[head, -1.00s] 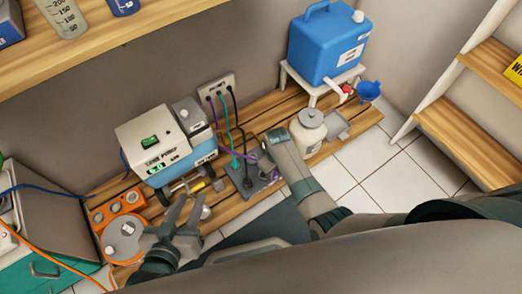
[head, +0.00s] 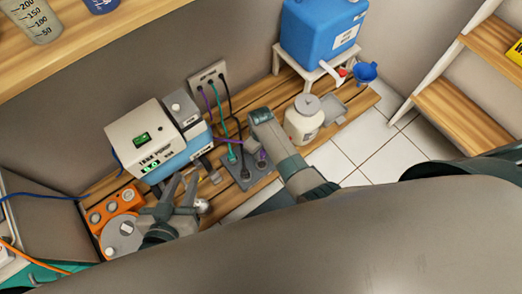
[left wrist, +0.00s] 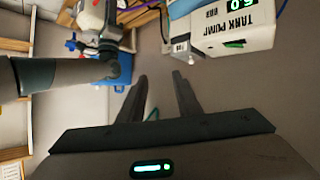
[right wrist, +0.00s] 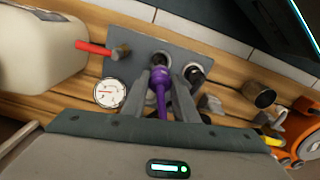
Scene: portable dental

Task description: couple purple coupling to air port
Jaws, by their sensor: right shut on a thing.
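My right gripper (right wrist: 161,92) is shut on the purple coupling (right wrist: 161,95), which stands between its fingers with its hose end toward the wrist. The coupling's far end points at a dark round port (right wrist: 160,62) on the grey manifold plate (right wrist: 125,37). I cannot tell whether it touches or is seated there. In the head view my right gripper (head: 258,120) is over the right part of the plate (head: 263,172), and the purple hose (head: 252,143) shows beside it. My left gripper (head: 177,190) is open and empty in front of the tank pump; its fingers are apart in the left wrist view (left wrist: 160,78).
The plate also bears a pressure gauge (right wrist: 109,93), a red-handled valve (right wrist: 95,47) and another dark fitting (right wrist: 195,72). A white bottle (head: 302,122) stands right of my right gripper. The tank pump (head: 150,140) and an orange unit (head: 117,204) are at left.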

